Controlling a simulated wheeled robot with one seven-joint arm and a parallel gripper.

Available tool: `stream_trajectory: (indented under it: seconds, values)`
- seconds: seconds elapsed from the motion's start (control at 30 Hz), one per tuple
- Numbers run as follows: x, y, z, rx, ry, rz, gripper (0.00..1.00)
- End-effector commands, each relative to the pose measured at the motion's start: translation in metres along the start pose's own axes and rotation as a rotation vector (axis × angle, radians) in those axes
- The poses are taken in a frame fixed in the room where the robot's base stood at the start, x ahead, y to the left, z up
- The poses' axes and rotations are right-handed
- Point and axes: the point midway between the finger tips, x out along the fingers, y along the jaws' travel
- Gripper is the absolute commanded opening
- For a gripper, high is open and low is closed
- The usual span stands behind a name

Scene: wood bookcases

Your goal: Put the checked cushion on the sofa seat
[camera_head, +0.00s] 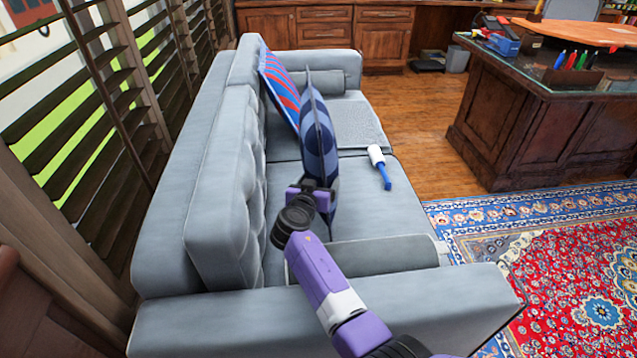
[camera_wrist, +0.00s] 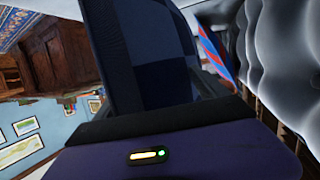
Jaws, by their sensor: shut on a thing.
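The checked cushion (camera_head: 318,138), in dark and lighter blue, stands on edge above the seat of the grey sofa (camera_head: 213,200) in the head view. My gripper (camera_head: 318,190) is shut on its near lower edge. In the wrist view the checked cushion (camera_wrist: 145,60) fills the middle, right before my gripper (camera_wrist: 160,115). A bare part of the sofa seat (camera_head: 385,190) shows to the right of the cushion. I cannot tell whether the cushion's lower edge touches the seat.
A red and blue striped cushion (camera_head: 279,88) leans on the backrest behind the checked one. A grey bolster (camera_head: 325,80) lies at the far armrest. A blue and white lint-roller-like thing (camera_head: 380,168) lies on the seat at right. A grey bolster (camera_head: 365,257) lies by the near armrest.

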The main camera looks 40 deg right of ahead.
Motion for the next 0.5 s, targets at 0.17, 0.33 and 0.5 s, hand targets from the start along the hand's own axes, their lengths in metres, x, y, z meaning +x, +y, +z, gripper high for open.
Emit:
stream_trajectory:
  seconds: [0.17,0.33,0.5]
  values:
    - [0.0002,-0.0005,-0.0008,0.001,0.003,-0.001,0.24]
    - [0.0001,-0.0005,-0.0010,0.001,0.003,-0.001,0.91]
    - [0.0001,-0.0004,-0.0004,0.000,0.002,0.000,1.00]
